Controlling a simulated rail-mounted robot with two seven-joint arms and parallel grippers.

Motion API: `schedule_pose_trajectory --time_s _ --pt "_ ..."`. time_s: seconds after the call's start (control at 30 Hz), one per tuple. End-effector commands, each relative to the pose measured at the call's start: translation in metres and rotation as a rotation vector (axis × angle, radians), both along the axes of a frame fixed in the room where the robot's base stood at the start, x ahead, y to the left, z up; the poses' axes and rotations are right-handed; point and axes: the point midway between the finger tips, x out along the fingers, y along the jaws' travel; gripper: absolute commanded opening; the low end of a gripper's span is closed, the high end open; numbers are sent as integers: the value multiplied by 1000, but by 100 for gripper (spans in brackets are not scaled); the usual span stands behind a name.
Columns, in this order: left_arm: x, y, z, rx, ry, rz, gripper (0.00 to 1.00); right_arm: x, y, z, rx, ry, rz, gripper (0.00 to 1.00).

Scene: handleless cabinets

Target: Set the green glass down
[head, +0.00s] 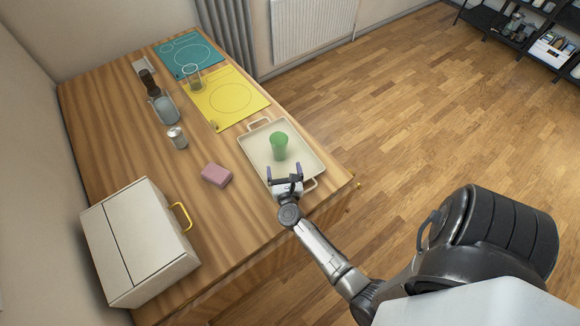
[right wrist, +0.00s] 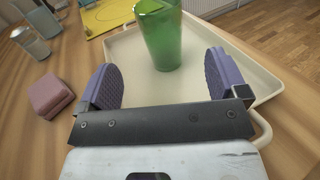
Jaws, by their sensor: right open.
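The green glass (head: 279,147) stands upright on the cream tray (head: 311,167) near the right edge of the wooden counter. It also shows in the right wrist view (right wrist: 160,38), just beyond the fingertips. My right gripper (head: 285,171) is open and empty, with its two purple-padded fingers apart. In the right wrist view its fingers (right wrist: 161,78) lie on either side of the line to the glass, and the glass stands clear of them. My left gripper is not in view.
A pink sponge (head: 216,174) lies left of the tray. A white cabinet box (head: 140,243) with a yellow handle stands at the near left. A yellow mat (head: 230,100), a teal mat (head: 190,55), a clear glass (head: 192,78) and a can (head: 177,137) are farther back.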

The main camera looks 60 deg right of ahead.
Motion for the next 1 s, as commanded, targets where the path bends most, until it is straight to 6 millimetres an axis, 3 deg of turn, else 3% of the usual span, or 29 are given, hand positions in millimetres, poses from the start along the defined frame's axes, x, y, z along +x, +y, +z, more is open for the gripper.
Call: schedule_pose_trajectory --time_s 0.13,0.23,0.33,0.43,0.53,0.63,0.83,0.87,1.0 --pt "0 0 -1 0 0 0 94 7 12 10 -84 61 88 91" --pt "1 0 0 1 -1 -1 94 17 33 27 -265 188 257 91" --pt "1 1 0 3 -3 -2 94 24 71 44 -574 385 501 91" --pt "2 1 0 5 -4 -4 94 17 117 51 -951 595 749 91" --pt "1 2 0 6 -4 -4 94 -4 157 48 -1344 782 976 91" --pt "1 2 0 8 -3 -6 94 -38 186 40 -1740 942 1186 91" --pt "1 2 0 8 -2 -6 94 -117 206 31 -2411 1130 1552 91" --pt "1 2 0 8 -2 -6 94 -128 206 31 2439 -1121 -1570 91" --pt "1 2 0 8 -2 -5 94 -170 201 35 2201 -926 -1431 91"
